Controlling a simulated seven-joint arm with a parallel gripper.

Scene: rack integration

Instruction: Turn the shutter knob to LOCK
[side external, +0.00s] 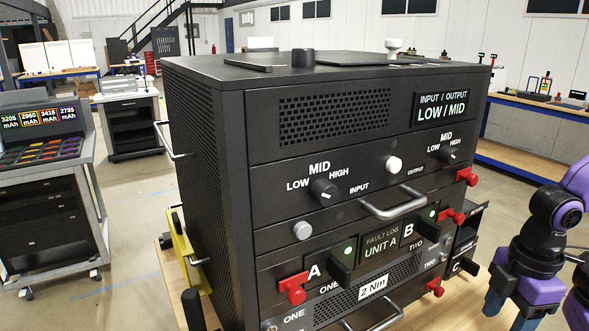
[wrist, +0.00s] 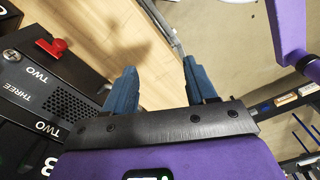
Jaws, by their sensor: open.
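No knob labelled shutter and no LOCK mark can be made out in either view. The black rack cabinet (side external: 212,170) has a black input knob (side external: 323,191) and a black output knob (side external: 449,155), both under the word MID. My gripper (side external: 507,312) is at the lower right in the side external view, apart from the cabinet and pointing down. In the wrist view my gripper (wrist: 160,86) has its two blue fingers spread with nothing between them. Bare wood and floor show beyond the fingers.
Red latches (side external: 291,288) and a metal handle (side external: 395,204) stick out from the cabinet front. A red latch (wrist: 51,47) is left of my fingers in the wrist view. A smaller black unit marked C (side external: 466,250) stands beside the cabinet. A battery cart (side external: 45,200) is at the left.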

